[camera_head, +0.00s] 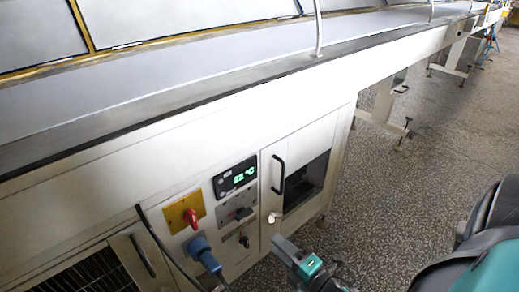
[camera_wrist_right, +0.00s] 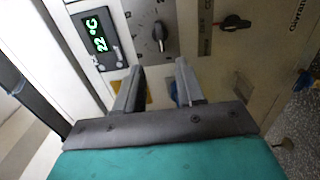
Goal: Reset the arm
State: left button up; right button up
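My right gripper (camera_head: 284,250) is low in the head view, in front of the cream machine cabinet (camera_head: 190,130). In the right wrist view, the two fingers of the right gripper (camera_wrist_right: 160,78) stand apart with a gap between them, and nothing is held. They point at the control panel, with a temperature display (camera_wrist_right: 98,38) and a black knob (camera_wrist_right: 158,36) beyond the tips. I cannot tell the exact distance to the panel. My left gripper is not in view.
The cabinet front carries a red switch on a yellow plate (camera_head: 184,212), a blue plug (camera_head: 203,252), a display (camera_head: 235,178) and a black door handle (camera_head: 279,174). A long conveyor (camera_head: 210,77) runs above. Speckled floor (camera_head: 420,180) is open at the right.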

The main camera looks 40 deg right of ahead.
jog(key=s+a+r+m+g, duration=0.1)
jog(key=a+m+g, duration=0.1)
jog(key=a+m, duration=0.3)
jog(key=s+a+r+m+g+y, duration=0.1)
jog(key=a+m+g, duration=0.1)
jog(key=a+m, duration=0.3)
jog(key=s+a+r+m+g, duration=0.1)
jog(key=a+r+m+g, duration=0.15)
jog(key=a+m, duration=0.25)
pick_arm(q)
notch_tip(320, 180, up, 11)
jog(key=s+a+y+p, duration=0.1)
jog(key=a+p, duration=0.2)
jog(key=p, duration=1.2)
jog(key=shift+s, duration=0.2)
pick_arm(e)
notch_tip(320, 180, up, 10)
jog(key=s+d+m, duration=0.1)
jog(key=s, duration=0.1)
jog(key=shift+d+r+g+h, duration=0.15)
jog(key=shift+d+g+h, duration=0.1)
jog(key=shift+g+h, duration=0.1)
